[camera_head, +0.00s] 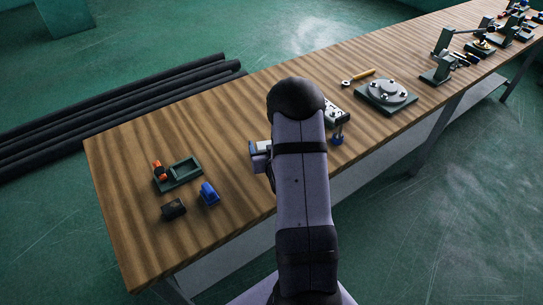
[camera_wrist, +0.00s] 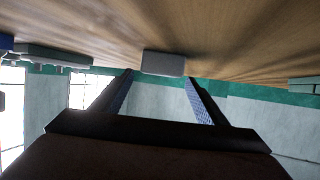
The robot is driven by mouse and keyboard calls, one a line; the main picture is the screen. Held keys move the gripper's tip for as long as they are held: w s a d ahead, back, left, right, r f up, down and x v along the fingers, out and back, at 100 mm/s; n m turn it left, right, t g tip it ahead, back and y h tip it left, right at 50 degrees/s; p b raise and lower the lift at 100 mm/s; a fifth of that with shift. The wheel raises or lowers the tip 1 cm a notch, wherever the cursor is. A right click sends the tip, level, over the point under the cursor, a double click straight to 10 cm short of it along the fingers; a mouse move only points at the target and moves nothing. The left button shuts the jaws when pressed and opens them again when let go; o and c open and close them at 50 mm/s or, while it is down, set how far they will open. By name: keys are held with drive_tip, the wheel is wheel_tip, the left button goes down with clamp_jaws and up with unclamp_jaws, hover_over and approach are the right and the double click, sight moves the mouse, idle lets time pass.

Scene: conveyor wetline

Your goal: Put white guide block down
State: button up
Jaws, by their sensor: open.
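The white guide block (camera_wrist: 162,64) is a pale grey-white box in the wrist view, resting on the wooden tabletop. My gripper (camera_wrist: 158,80) is open, with its two fingers spread wide and the block lying just beyond and between the fingertips. A gap shows between each fingertip and the block, so it appears free of the jaws. In the head view, a pale block (camera_head: 264,146) shows at the left edge of my arm, next to something blue. My arm hides most of the gripper and the spot around it there.
The wooden table (camera_head: 125,205) holds a dark green tray (camera_head: 180,173) with an orange part, a blue part (camera_head: 209,194) and a small black block (camera_head: 173,209) at left. A round grey fixture (camera_head: 386,95) and a yellow-handled tool (camera_head: 358,76) stand right. The table's middle left is clear.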

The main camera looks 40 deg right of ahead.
drive_tip(key=b+v, duration=0.2)
drive_tip(key=v, duration=0.6)
drive_tip(key=p, duration=0.4)
drive_tip(key=shift+s+a+r, duration=0.2)
drive_tip(key=shift+s+r, duration=0.15)
drive_tip(key=shift+r, duration=0.05)
drive_tip(key=p, duration=0.1)
drive_tip(key=s+p, duration=0.1)
drive_tip(key=p, duration=0.1)
drive_tip(key=shift+a+r, duration=0.15)
drive_tip(key=shift+a, duration=0.05)
drive_tip(key=shift+s, duration=0.15)
drive_tip(key=shift+a, duration=0.1)
